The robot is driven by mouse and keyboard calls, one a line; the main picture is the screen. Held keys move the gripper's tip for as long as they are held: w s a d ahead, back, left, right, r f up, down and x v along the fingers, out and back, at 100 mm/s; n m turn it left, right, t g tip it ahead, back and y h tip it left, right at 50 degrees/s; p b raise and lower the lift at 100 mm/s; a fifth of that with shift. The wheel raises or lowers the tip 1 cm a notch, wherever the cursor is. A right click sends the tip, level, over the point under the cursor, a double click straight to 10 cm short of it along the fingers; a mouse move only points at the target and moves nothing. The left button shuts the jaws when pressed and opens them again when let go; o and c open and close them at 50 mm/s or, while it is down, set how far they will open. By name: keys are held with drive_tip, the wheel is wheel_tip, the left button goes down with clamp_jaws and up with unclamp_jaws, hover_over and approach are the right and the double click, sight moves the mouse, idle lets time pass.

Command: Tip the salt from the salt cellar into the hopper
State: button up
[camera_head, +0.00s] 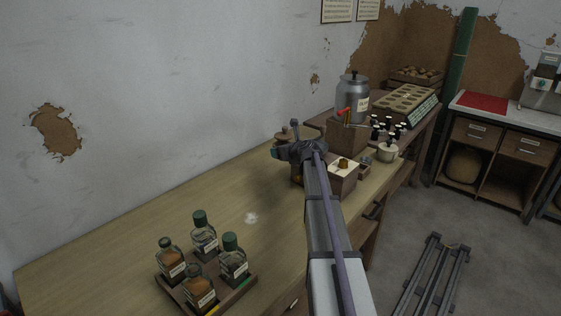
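My arm reaches up from the bottom edge over the table, and my gripper (291,152) is at its far end near the middle of the picture. The dark wrist hides most of the fingers, so their opening and any hold are unclear. A brown, mill-like object with a knob (283,137) shows partly behind the wrist; I cannot tell whether it carries the hopper. Several glass bottles with green caps and labels (205,242) stand at lower left; their labels are unreadable. A small cream pot (387,153) stands to the right. I cannot tell which vessel is the salt cellar.
The bottles stand in a wooden tray (238,290). A white patch (251,218) marks the table (120,258). Right of my wrist are a box with a brown cone (343,179), a metal urn with a red tap (352,92) and small dark-capped bottles (386,128). The table's left part is clear.

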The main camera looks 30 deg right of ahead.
sight(283, 139)
drive_tip(key=shift+m+t+y, duration=0.3)
drive_tip(key=shift+m+y, duration=0.2)
drive_tip(key=shift+m, duration=0.2)
drive_tip(key=shift+s+d+r+p, duration=0.1)
drive_tip(key=shift+d+r+p, duration=0.15)
drive_tip(key=shift+r+p, duration=0.4)
drive_tip(key=shift+s+d+r+p, duration=0.1)
drive_tip(key=shift+d+r+p, duration=0.25)
drive_tip(key=shift+r, duration=0.35)
drive_tip(key=shift+d+r+p, duration=0.2)
drive_tip(key=shift+r+p, duration=0.4)
drive_tip(key=shift+r, duration=0.1)
drive_tip(key=shift+s+d+r+m+y+p, duration=0.2)
drive_tip(key=shift+d+r+m+y+p, duration=0.15)
drive_tip(key=shift+d+r+m, duration=0.4)
drive_tip(key=shift+a, duration=0.1)
drive_tip(key=shift+d+r+t+y, duration=0.1)
drive_tip(key=shift+d+t+y, duration=0.1)
drive_tip(key=shift+t+y, duration=0.1)
drive_tip(key=shift+s+d, duration=0.1)
drive_tip(key=shift+d, duration=0.05)
